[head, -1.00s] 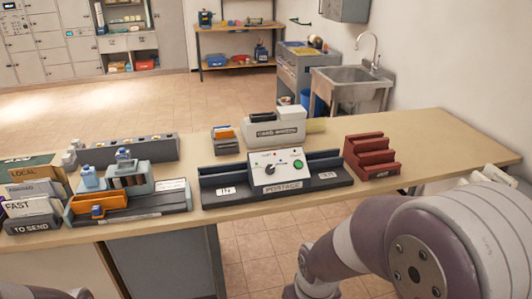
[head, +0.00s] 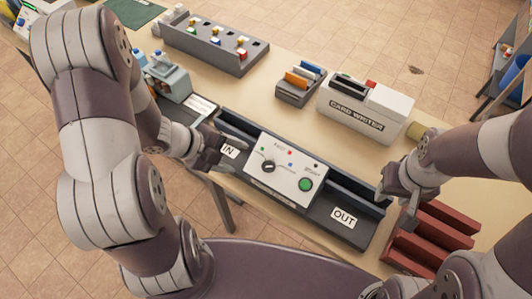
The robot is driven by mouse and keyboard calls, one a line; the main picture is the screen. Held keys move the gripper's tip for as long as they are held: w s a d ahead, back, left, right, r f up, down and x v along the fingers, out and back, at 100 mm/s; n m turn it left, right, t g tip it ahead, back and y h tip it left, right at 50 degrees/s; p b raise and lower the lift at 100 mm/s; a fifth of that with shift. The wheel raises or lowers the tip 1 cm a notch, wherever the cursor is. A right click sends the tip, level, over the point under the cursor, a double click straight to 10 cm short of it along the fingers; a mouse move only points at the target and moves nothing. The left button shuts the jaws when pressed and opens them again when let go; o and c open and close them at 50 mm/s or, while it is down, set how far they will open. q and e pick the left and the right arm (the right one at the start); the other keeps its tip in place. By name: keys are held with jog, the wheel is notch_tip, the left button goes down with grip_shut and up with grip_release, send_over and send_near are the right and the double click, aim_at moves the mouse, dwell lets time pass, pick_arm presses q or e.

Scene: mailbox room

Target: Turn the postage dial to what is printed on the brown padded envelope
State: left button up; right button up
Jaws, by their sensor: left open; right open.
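The postage machine (head: 290,188) sits on the table with a white slanted panel. Its black dial (head: 268,166) is left of a green button (head: 306,184); small coloured marks surround the dial, too small to read. My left gripper (head: 218,155) is open near the machine's IN end, left of the dial and apart from it. My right gripper (head: 398,208) is open near the OUT end, beside the red rack. I cannot make out a brown padded envelope in this view.
The red stepped rack (head: 432,238) stands right of the machine. Behind it are the card writer (head: 366,112), a small card holder (head: 300,84) and a long grey tray (head: 211,44) with coloured pieces. A blue-grey device (head: 168,77) stands at left. Bare table lies behind the machine.

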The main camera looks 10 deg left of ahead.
aim_at(267, 166)
pick_arm(q)
jog(key=b+x, duration=0.1)
jog(key=x, duration=1)
jog(key=shift+f, duration=0.15)
jog(key=shift+s+d+f, duration=0.15)
jog(key=shift+s+f, duration=0.05)
jog(key=shift+s, duration=0.1)
jog(key=shift+w+d+f, duration=0.1)
jog(key=shift+w, duration=0.25)
jog(key=c, duration=1)
pick_arm(e)
jog(key=shift+s+f, duration=0.2)
jog(key=shift+f, duration=0.2)
